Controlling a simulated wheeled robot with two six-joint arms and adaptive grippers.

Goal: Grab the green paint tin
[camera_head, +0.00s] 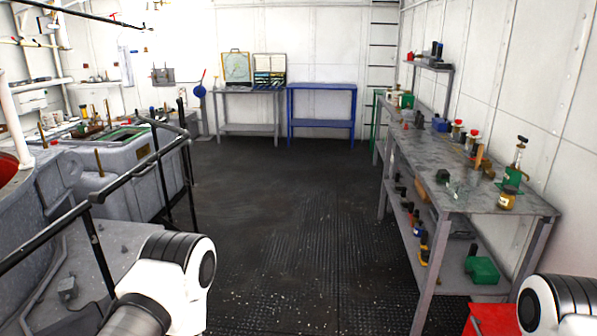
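No object is clear enough to name for certain as the green paint tin. A green object (482,270) sits on the lower shelf of the long grey workbench at right. Another green object (407,101) stands at the far end of that bench's top. A green item (512,177) stands near the bench's front right corner, behind a small yellow-brown jar (507,199). Parts of both my white arms show at the bottom left and bottom right. Neither gripper is in view.
The grey workbench (475,196) runs along the right wall with several small items. A red box (492,320) is on the floor by its front. A black railing (125,182) and grey machinery line the left. A blue table (322,91) stands at the back. The middle floor is clear.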

